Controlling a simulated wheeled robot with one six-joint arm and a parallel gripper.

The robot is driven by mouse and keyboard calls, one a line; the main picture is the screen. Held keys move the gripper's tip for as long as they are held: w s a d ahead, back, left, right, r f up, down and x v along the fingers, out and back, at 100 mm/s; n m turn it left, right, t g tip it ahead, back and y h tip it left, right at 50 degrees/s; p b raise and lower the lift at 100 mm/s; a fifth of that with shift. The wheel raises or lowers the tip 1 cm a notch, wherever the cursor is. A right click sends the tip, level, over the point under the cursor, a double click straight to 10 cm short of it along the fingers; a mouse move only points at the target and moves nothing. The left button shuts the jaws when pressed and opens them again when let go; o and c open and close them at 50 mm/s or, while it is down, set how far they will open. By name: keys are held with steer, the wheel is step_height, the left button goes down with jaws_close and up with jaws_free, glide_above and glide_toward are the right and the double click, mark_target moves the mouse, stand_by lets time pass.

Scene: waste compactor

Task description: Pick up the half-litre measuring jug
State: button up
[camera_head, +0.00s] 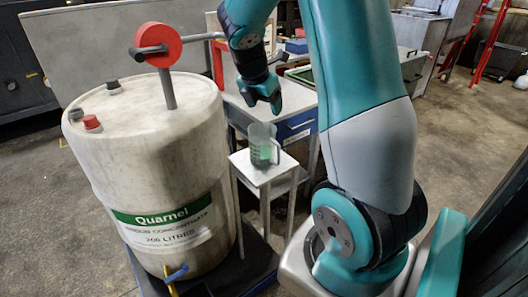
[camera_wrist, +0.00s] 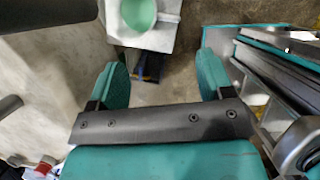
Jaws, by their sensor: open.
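The measuring jug (camera_head: 263,146) is clear with green inside and has a handle on its right side. It stands upright on a small white stand (camera_head: 246,172) beside the drum. In the wrist view the jug (camera_wrist: 138,14) shows from above at the top edge, partly cut off, on the white stand (camera_wrist: 157,42). My gripper (camera_head: 262,103) is above the jug and apart from it. In the wrist view my gripper (camera_wrist: 160,75) has its two teal fingers spread wide with nothing between them.
A large white Quarnel drum (camera_head: 160,150) with a red-wheeled pump (camera_head: 158,45) stands close on the left. A grey workbench (camera_head: 300,122) with a blue drawer is behind the stand. Open concrete floor (camera_head: 455,130) lies at the right.

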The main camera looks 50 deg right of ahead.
glide_above(266, 148)
steer(key=s, duration=0.2)
step_height(266, 148, down, 10)
steer(key=p+x, duration=0.1)
steer(key=x, duration=0.1)
steer(key=p+x, duration=0.1)
steer(key=x, duration=0.2)
steer(key=shift+d+r, duration=0.2)
steer(key=shift+d, duration=0.1)
jaws_close()
stand_by(0.8)
